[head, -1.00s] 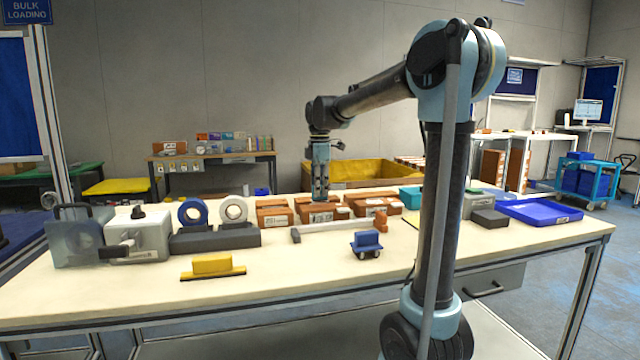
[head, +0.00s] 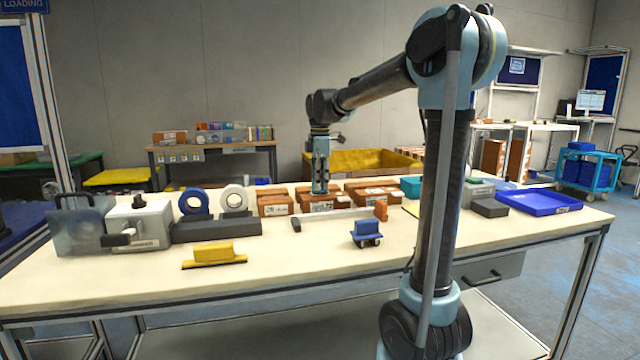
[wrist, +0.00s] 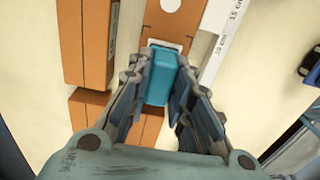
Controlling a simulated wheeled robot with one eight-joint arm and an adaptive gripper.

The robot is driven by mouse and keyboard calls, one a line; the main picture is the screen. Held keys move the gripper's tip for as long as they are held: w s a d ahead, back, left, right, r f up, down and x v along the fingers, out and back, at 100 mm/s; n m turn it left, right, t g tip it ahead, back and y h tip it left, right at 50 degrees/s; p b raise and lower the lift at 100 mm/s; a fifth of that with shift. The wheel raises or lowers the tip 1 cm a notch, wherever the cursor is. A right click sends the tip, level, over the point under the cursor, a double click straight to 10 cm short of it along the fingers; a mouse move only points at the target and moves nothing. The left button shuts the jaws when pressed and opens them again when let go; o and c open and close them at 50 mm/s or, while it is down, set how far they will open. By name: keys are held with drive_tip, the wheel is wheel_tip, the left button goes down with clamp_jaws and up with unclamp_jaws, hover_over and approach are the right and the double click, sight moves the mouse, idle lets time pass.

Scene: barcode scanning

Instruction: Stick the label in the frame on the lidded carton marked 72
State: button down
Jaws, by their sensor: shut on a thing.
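My gripper (head: 320,190) points down at the middle group of brown cartons (head: 322,203) on the table. In the wrist view my gripper (wrist: 165,85) is shut on a small teal block (wrist: 160,76). The block is over a brown carton (wrist: 172,22), with a white patch (wrist: 180,47) showing at its far edge. This may be the label or the printed frame; I cannot tell which. I cannot tell whether the block touches the carton. Brown cartons also stand to the left (head: 275,204) and right (head: 372,193). The number 72 is not readable.
A white ruler (wrist: 228,35) lies right of the carton. A blue wheeled block (head: 366,232) and a yellow block on a base (head: 213,254) stand in front. Tape rolls (head: 234,199) and a grey printer-like box (head: 139,226) are left. A blue tray (head: 540,202) is right.

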drive_tip(key=shift+f, duration=0.6)
idle(1.6)
drive_tip(key=shift+r, duration=0.1)
drive_tip(key=shift+r, duration=3.4)
drive_tip(key=shift+s, duration=0.1)
